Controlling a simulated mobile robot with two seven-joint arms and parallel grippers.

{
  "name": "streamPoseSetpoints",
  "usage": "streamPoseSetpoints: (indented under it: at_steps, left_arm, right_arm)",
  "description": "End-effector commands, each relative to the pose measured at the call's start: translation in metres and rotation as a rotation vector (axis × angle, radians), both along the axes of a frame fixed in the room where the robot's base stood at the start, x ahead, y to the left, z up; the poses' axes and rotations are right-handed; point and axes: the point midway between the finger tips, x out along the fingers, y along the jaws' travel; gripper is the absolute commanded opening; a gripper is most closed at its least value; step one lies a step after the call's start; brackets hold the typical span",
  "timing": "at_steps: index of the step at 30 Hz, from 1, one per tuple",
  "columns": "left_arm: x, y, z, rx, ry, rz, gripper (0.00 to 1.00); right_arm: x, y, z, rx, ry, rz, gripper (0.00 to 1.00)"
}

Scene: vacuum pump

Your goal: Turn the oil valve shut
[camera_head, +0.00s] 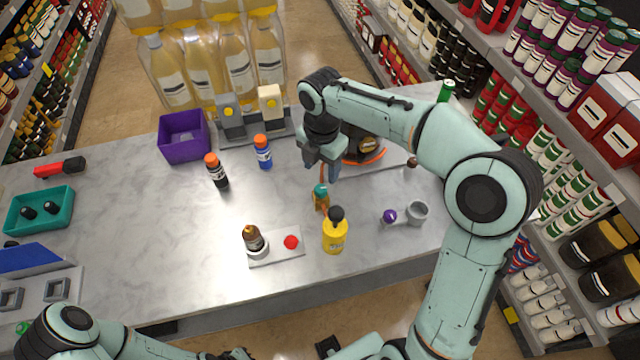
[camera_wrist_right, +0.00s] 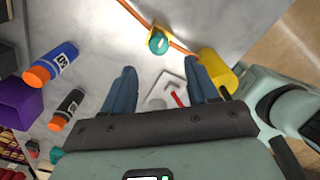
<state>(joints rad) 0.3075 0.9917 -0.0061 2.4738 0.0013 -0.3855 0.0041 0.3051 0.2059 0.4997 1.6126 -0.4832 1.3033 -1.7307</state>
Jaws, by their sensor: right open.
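The oil valve appears to be a teal knob (camera_head: 320,190) on a yellow fitting, with an orange hose running to it. In the right wrist view the knob (camera_wrist_right: 158,43) sits just past the fingertips, roughly centred between them and apart from both. My right gripper (camera_head: 321,168) is open and empty, pointing down above the table behind the knob. Its two fingers (camera_wrist_right: 160,76) show spread in the right wrist view. The pump (camera_head: 362,146) is partly hidden behind my right arm.
A yellow bottle (camera_head: 335,236) stands close in front of the knob. A white plate (camera_head: 272,258) holds a brown bottle and a red button. Orange-capped bottles (camera_head: 263,152) stand left of the gripper, near a purple bin (camera_head: 183,137). The table's middle left is clear.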

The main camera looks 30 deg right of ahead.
Motion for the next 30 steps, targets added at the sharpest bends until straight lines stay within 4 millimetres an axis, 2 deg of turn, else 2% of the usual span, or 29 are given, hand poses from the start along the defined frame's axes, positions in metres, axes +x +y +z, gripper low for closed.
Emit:
streamPoseSetpoints:
  at_steps: [1, 3, 9, 12, 17, 25, 30]
  left_arm:
    - [-0.003, 0.0, -0.004, 0.0, 0.003, 0.0, 0.0]
    - [-0.005, 0.0, -0.007, 0.0, 0.006, 0.0, 0.0]
    - [-0.008, 0.0, -0.012, 0.0, 0.009, 0.0, 0.0]
    - [-0.009, 0.0, -0.014, 0.0, 0.009, 0.0, 0.0]
    - [-0.009, 0.0, -0.015, 0.0, 0.01, 0.0, 0.0]
    - [-0.009, 0.0, -0.014, 0.0, 0.01, 0.0, 0.0]
    - [-0.009, 0.0, -0.014, 0.0, 0.01, 0.0, 0.0]
  right_arm:
    - [-0.002, 0.0, -0.016, 0.0, 0.007, 0.0, 0.59]
    - [-0.001, 0.0, -0.03, 0.0, 0.007, 0.0, 0.59]
    - [-0.001, 0.0, -0.064, 0.0, 0.004, -0.001, 0.59]
    - [0.0, 0.0, -0.075, 0.001, 0.003, -0.001, 0.59]
    - [0.0, 0.0, -0.083, 0.001, 0.0, 0.0, 0.59]
    - [0.0, 0.0, -0.083, 0.0, 0.0, 0.0, 0.59]
    - [0.0, 0.0, -0.083, 0.0, 0.0, 0.0, 0.03]
